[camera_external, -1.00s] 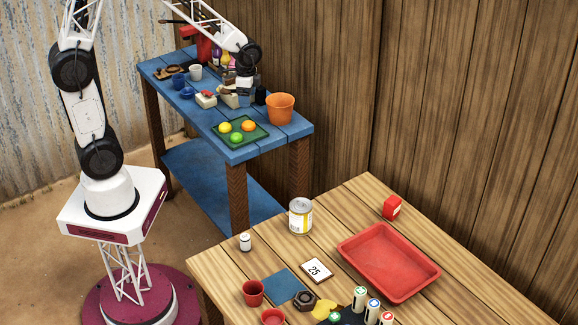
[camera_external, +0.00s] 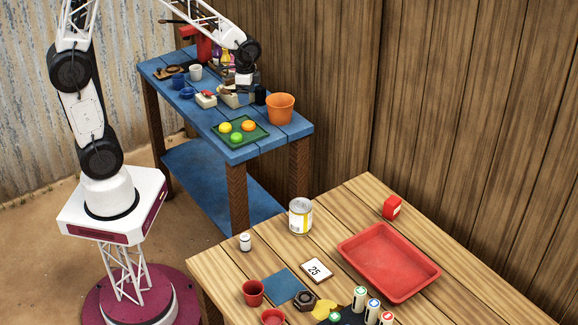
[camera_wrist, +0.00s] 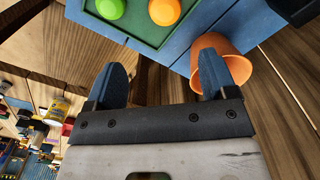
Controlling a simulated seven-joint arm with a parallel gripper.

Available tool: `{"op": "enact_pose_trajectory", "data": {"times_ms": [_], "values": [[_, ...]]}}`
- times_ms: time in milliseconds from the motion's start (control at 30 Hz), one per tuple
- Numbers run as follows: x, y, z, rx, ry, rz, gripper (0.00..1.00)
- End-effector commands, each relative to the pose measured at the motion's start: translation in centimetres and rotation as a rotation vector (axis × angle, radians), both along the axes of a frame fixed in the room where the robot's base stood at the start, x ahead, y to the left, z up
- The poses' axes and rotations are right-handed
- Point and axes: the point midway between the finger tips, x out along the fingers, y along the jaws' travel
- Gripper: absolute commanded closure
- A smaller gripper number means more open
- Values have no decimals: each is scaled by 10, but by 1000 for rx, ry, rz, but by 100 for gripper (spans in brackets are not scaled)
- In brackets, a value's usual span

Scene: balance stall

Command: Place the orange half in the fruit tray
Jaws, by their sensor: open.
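A green tray (camera_external: 256,139) lies on the near part of the blue table and holds an orange round piece (camera_external: 249,126), a yellow piece (camera_external: 225,127) and a green piece (camera_external: 236,138). In the wrist view the orange piece (camera_wrist: 165,10) and green piece (camera_wrist: 110,8) sit in the tray (camera_wrist: 150,38) at the top edge. My gripper (camera_external: 242,88) is over the back part of the blue table, behind the tray. In the wrist view my gripper (camera_wrist: 162,80) is open, with nothing between its fingers.
An orange pot (camera_external: 280,108) stands right of the tray. A wooden table with a red tray (camera_external: 390,262) is in front.

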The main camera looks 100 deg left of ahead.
Motion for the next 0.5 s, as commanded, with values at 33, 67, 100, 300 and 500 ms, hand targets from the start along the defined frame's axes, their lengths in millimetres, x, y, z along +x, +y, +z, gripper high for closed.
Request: {"op": "enact_pose_trajectory", "data": {"times_ms": [33, 67, 100, 300, 500], "values": [[1, -7, 5, 3, -4, -3, 22], [1, -11, 8, 4, -7, -4, 22], [2, -19, 12, 6, -10, -5, 22], [2, -68, 42, 19, -35, -9, 22], [-7, -128, 74, 29, -68, -12, 22]]}}
